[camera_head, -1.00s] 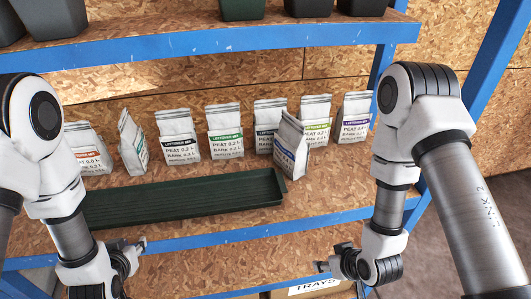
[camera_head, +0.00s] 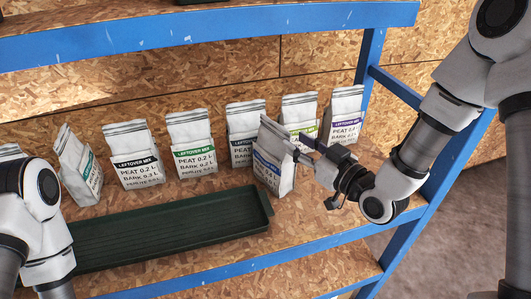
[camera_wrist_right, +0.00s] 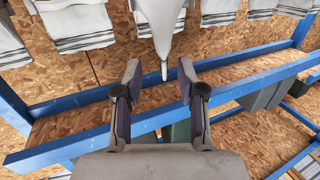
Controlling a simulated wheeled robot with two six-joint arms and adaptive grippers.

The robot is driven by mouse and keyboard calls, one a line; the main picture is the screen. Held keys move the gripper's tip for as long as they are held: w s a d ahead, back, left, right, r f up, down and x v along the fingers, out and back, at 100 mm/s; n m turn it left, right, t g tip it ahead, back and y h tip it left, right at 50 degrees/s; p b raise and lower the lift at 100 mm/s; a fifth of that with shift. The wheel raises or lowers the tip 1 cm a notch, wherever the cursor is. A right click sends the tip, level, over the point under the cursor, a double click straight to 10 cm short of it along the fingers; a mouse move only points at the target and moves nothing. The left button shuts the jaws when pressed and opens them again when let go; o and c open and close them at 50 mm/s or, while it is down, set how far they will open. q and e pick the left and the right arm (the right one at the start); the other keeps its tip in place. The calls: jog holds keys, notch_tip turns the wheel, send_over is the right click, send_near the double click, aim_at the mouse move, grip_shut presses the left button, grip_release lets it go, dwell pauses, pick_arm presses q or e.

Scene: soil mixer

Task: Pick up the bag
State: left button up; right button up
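Several white paper bags with coloured label stripes stand in a row on the shelf. One bag with a blue stripe (camera_head: 270,165) stands in front of the row, turned and leaning, close to the tray's right end. My right gripper (camera_head: 301,147) is just right of this bag's upper part, pointing at it. In the right wrist view my gripper (camera_wrist_right: 160,73) is open, with the narrow edge of the bag (camera_wrist_right: 161,25) ahead of and between the fingertips. Contact cannot be told. My left arm shows at the lower left; its gripper is out of view.
A long dark green tray (camera_head: 160,232) lies along the shelf's front. A green-striped bag (camera_head: 191,145) and a purple-striped bag (camera_head: 343,120) stand behind. The blue upper shelf beam (camera_head: 200,33) runs above, and a blue post (camera_head: 440,175) is on the right.

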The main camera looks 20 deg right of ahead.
aim_at(260, 116)
jog(key=w+a+p, duration=0.1)
jog(key=w+a+r, duration=0.1)
jog(key=w, duration=0.1)
jog(key=w+p, duration=0.1)
jog(key=shift+w+a+r+p, duration=0.25)
jog(key=shift+a+p, duration=0.1)
jog(key=shift+a, duration=0.05)
jog(key=w, duration=0.2)
jog(key=a, duration=0.1)
jog(key=shift+w+f, duration=0.4)
jog(key=shift+s+d+r, duration=0.1)
jog(key=shift+s, duration=0.1)
jog(key=shift+c, duration=1.4)
grip_shut()
